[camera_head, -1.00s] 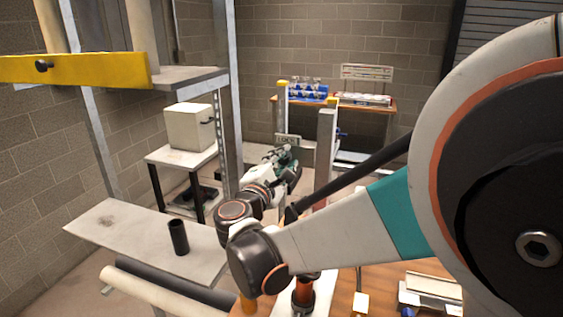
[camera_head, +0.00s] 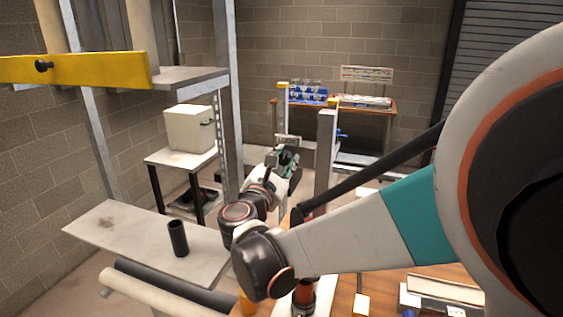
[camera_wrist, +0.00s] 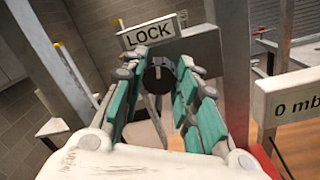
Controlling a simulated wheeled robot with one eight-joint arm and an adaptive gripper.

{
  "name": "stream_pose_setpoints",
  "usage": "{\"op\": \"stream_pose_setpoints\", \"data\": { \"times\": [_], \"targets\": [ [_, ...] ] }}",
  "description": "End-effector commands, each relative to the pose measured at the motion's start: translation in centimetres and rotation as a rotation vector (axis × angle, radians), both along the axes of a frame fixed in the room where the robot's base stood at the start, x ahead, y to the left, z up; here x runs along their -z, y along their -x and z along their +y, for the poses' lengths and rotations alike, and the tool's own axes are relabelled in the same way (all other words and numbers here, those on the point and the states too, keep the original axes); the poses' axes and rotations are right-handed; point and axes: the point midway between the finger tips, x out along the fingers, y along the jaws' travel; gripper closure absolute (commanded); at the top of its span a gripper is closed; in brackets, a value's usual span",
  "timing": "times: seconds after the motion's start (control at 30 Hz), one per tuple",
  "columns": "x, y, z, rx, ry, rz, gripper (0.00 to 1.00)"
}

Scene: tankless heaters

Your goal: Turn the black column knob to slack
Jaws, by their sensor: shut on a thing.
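The black column knob (camera_wrist: 158,78) is a dark round piece in the wrist view, straight ahead between my fingertips, below a white plate marked LOCK (camera_wrist: 149,31). My gripper (camera_wrist: 160,73) has its teal-padded fingers on the left and right of the knob and is shut on it. The exact contact at the tips is partly hidden by the finger ends. In the head view my gripper (camera_head: 285,160) is small and far off, beside a grey post, and the knob cannot be made out. I cannot read the knob's setting.
A grey upright post (camera_head: 326,150) stands close by on the right. A grey bench (camera_head: 140,238) with a black cylinder (camera_head: 178,238) is at the left. A white box (camera_head: 189,128) sits on a small table behind.

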Motion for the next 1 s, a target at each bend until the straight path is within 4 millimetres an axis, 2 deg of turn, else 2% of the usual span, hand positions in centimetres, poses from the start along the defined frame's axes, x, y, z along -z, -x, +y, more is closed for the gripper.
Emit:
{"op": "stream_pose_setpoints", "data": {
  "times": [0.4, 0.43, 0.5, 1.0],
  "targets": [
    [0.22, 0.1, -0.03, 0.0, 0.002, 0.004, 0.95],
    [0.22, 0.1, -0.03, 0.0, 0.002, 0.004, 0.67],
    [0.19, 0.08, -0.03, 0.0, 0.002, 0.004, 0.51],
    [0.04, 0.01, -0.01, 0.0, -0.046, -0.016, 0.51]
  ]
}}
